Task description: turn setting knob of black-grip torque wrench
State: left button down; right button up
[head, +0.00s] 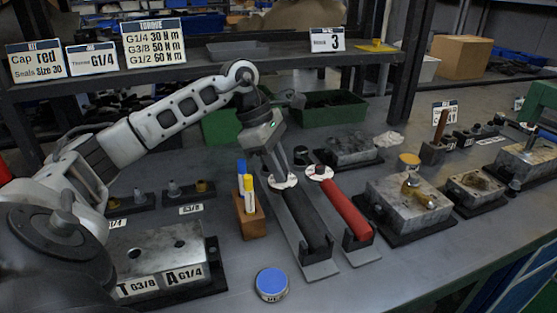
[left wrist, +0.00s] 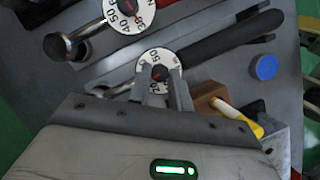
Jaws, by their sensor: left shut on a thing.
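The black-grip torque wrench (head: 305,220) lies on a grey stand mid-bench, its black grip toward me. My left gripper (head: 282,174) points down at this dial. Its two fingers (left wrist: 164,76) are shut on the setting knob at the dial's centre, which they partly hide. The red-grip wrench (head: 345,210) lies just to the right with its own white dial (head: 319,172). My right gripper is not in view.
A wooden block (head: 249,218) with blue and yellow markers stands close left of the black grip. A blue-capped tin (head: 271,282) is in front. Valve blocks stand at left (head: 150,262) and right (head: 385,205). A torque sign (head: 153,43) sits on the shelf.

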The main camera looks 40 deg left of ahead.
pick_arm(q)
jog(key=shift+w+r+m, duration=0.1)
jog(key=shift+m, duration=0.6)
jog(key=shift+g+p, duration=0.3)
jog(key=c, duration=1.6)
grip_release()
jog(key=shift+o, duration=0.2)
jog(key=p+v, duration=0.2)
jog(key=v, duration=1.4)
jog(key=shift+a, duration=0.15)
